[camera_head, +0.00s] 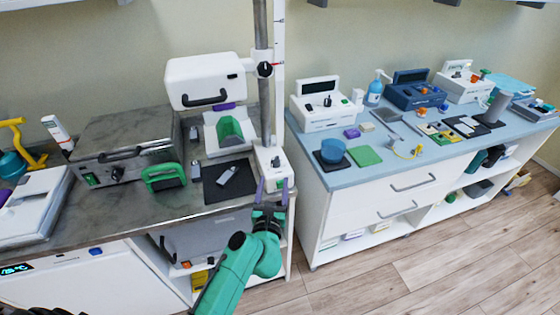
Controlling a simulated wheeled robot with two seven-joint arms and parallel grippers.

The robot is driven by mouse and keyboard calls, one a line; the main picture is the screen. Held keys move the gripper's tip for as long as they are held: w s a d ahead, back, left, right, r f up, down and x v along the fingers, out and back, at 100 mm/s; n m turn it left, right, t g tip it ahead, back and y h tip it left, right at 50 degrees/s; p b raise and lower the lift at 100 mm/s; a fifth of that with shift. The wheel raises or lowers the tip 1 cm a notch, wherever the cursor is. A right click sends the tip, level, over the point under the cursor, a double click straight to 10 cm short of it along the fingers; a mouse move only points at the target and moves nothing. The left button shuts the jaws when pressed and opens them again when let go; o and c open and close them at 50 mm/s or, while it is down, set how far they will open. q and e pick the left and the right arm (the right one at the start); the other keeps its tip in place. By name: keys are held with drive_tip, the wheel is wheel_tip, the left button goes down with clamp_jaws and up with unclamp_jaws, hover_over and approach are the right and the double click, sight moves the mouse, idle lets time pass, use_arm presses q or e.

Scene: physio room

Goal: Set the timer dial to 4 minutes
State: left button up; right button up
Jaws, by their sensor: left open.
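My left gripper (272,187) is at the front right end of the grey counter. Its two purple-grey fingers point up and stand apart, open, with nothing seen between them. The fingertips are in front of a white control box (267,157) that carries a small dark knob (275,161). Whether they touch the box is unclear. Another black dial (265,69) sits on the pole beside the white lamp-like head, well above the gripper. I cannot tell which one is the timer dial, and no minute markings are readable. My right gripper is not in view.
The grey counter (110,215) holds a metal-topped box (125,143), a green-handled item (164,177) and a black mat (219,190) with a small grey device. The pole rises behind the control box. A blue-topped cabinet (345,179) with several devices stands to the right, across a narrow gap.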

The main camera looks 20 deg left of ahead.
sight(275, 165)
use_arm(q)
drive_tip(key=w, duration=0.3)
drive_tip(key=w+a, duration=0.1)
drive_tip(key=w, duration=0.2)
drive_tip(key=w+a, duration=0.1)
drive_tip(key=w, duration=0.2)
drive_tip(key=shift+w, duration=0.25)
drive_tip(key=shift+s, duration=0.1)
clamp_jaws()
